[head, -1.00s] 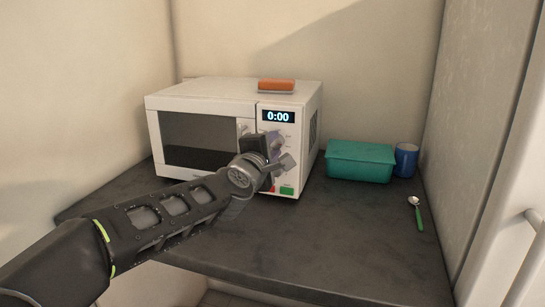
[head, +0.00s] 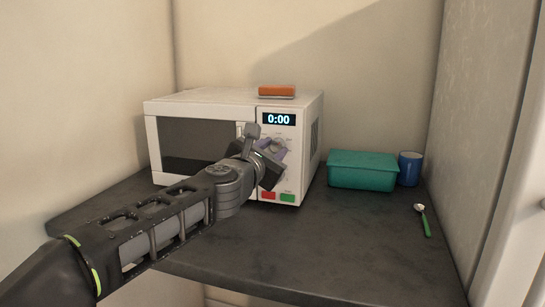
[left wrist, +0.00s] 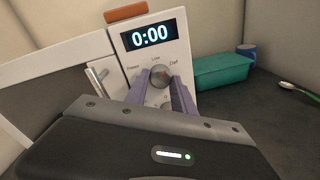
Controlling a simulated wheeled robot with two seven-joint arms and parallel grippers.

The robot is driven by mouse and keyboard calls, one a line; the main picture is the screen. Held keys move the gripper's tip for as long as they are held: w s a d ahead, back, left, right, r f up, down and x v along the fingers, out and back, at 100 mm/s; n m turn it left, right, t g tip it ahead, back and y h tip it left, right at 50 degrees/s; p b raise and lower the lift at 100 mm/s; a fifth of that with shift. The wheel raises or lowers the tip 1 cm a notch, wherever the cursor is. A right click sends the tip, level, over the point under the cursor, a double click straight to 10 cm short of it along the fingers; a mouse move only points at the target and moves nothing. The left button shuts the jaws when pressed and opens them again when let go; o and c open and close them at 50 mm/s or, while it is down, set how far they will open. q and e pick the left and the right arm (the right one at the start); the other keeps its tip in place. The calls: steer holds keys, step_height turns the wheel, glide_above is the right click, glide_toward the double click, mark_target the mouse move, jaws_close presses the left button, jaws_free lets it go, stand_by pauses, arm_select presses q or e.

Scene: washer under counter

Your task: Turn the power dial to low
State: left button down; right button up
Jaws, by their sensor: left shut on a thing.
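The white microwave (head: 200,105) stands on the dark counter, its display reading 0:00. Its upper round dial (left wrist: 160,74) is on the control panel, with small labels around it. My left gripper (head: 277,147) is at the panel. In the left wrist view its purple fingers (left wrist: 161,84) are on either side of the upper dial and shut on it. The wrist is rolled, tilting the panel in that view. A second, lower dial (left wrist: 166,104) partly shows between the fingers. The dial's exact pointer setting is too small to read. My right gripper is out of view.
An orange object (head: 277,91) lies on the microwave. A red button (head: 268,195) and a green button (head: 288,198) sit low on the panel. Right of it are a teal box (head: 361,171), a blue cup (head: 410,170) and a green-handled spoon (head: 424,220). The front counter is clear.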

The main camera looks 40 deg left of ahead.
arm_select(q)
steer(key=n+b, duration=0.1)
steer(key=n, duration=0.2)
steer(key=n+b, duration=0.2)
steer(key=shift+f+n+t, duration=0.2)
steer(key=shift+n+t, duration=0.1)
steer(key=shift+n, duration=0.1)
steer(key=shift+n+b, duration=0.3)
steer(key=shift+n, duration=0.5)
steer(key=shift+r, duration=0.1)
steer(key=c, duration=1.1)
jaws_free()
steer(key=shift+o, duration=0.2)
